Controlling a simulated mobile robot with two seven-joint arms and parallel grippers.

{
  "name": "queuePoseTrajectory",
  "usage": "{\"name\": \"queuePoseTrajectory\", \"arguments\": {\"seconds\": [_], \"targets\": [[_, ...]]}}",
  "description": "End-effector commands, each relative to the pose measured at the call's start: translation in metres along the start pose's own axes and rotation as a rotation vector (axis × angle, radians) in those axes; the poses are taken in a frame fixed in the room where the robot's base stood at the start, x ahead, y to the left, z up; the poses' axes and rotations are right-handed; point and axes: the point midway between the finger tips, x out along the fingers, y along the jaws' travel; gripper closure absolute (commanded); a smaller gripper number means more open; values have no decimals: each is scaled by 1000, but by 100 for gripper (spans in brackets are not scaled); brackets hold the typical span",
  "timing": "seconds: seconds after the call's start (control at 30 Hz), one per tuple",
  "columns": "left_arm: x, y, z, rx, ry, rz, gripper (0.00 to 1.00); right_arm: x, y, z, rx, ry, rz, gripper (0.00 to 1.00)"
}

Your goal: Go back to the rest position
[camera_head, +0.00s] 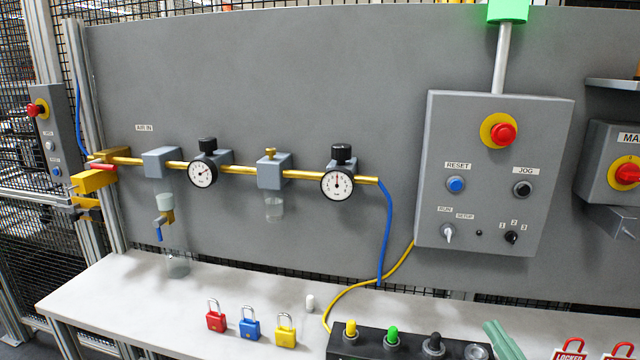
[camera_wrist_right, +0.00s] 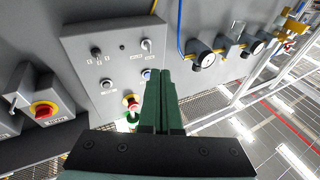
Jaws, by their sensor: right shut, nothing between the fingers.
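My right gripper (camera_head: 494,328) shows at the bottom of the head view, right of centre, as a slim green shape over the bench by the black button box. In the right wrist view its two green fingers (camera_wrist_right: 160,78) lie together, with nothing between them. There they overlap the view of the grey control panel (camera_wrist_right: 98,72), which appears upside down; whether they are near its surface cannot be told. In the head view the gripper is below the control panel (camera_head: 467,190) and apart from it. My left gripper is in neither view.
The white bench (camera_head: 130,300) holds red (camera_head: 216,322), blue (camera_head: 250,329) and yellow (camera_head: 285,330) padlocks and a black button box (camera_head: 375,347). Red lockout tags (camera_head: 570,354) lie at the right. The brass air line (camera_head: 240,170) with gauges runs along the wall; a blue hose (camera_head: 386,235) hangs down.

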Motion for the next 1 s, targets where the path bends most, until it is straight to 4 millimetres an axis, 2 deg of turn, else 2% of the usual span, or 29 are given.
{"name": "queuePoseTrajectory", "arguments": {"seconds": [0.03,0.1,0.17,0.2,0.3,0.4,0.5,0.63,0.73,1.0], "targets": [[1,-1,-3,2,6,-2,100,-14,-6,41,10,-101,18,100],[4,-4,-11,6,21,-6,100,-35,-17,90,13,-229,33,100],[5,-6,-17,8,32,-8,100,-57,-29,130,14,-339,41,100],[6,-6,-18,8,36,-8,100,-74,-38,155,16,-411,45,100],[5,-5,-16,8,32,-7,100,-119,-63,210,19,-587,46,100],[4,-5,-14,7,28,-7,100,-164,-90,252,22,-741,38,100],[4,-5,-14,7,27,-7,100,-202,-113,279,22,-859,26,100],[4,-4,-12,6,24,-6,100,-232,-132,297,21,-951,13,100],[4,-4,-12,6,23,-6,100,-241,-137,302,19,-977,9,100],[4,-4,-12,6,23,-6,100,-241,-137,302,19,-977,9,100]]}}
